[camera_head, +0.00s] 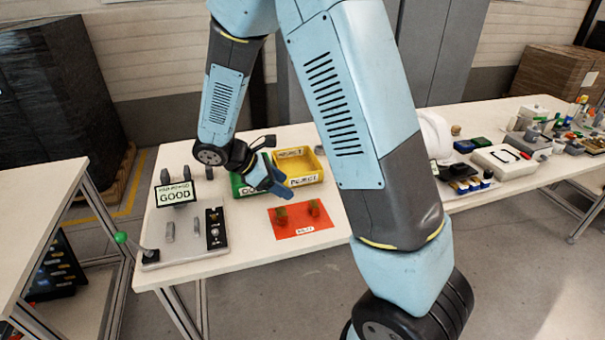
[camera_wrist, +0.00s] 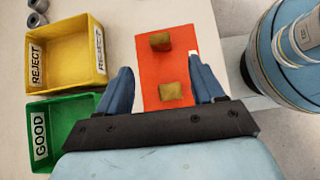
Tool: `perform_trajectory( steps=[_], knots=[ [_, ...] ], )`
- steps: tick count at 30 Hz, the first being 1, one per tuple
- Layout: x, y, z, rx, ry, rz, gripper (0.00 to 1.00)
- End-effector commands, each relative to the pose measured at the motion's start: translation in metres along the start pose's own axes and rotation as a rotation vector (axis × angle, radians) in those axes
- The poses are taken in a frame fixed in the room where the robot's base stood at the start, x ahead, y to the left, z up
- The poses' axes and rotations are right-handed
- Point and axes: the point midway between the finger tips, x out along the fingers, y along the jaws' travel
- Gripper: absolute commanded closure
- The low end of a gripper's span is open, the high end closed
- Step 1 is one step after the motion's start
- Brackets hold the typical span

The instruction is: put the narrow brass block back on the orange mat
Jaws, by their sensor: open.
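Two brass blocks are on the orange mat (camera_head: 301,231). In the head view one block (camera_head: 281,216) is at the left and the other block (camera_head: 314,207) at the right. The wrist view shows the mat (camera_wrist: 180,66) with one block (camera_wrist: 160,41) at its upper part and one (camera_wrist: 172,92) lower down. The lower one looks slightly wider, but I cannot tell surely which is the narrow one. My gripper (camera_head: 272,184) is above the table by the bins. In the wrist view my gripper (camera_wrist: 160,66) is open and empty, its blue fingers framing the mat from above.
A yellow REJECT bin (camera_wrist: 67,58) and a green GOOD bin (camera_wrist: 65,128) stand beside the mat. A grey fixture plate (camera_head: 182,248) with a GOOD display (camera_head: 174,193) is at the table's left. More parts and trays crowd the far right table. Bare table surrounds the mat.

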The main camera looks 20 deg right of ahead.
Motion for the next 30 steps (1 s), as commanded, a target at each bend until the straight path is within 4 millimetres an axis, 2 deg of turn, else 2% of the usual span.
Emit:
perform_trajectory(
  steps=[5,14,21,30],
  knots=[
    [-0.011,-0.008,0.031,0.135,0.072,-0.021,0.32],
    [-0.033,-0.04,0.098,0.479,0.256,-0.079,0.32],
    [-0.05,-0.07,0.143,0.75,0.405,-0.123,0.32],
    [-0.069,-0.113,0.188,1.081,0.598,-0.171,0.32]
  ],
)
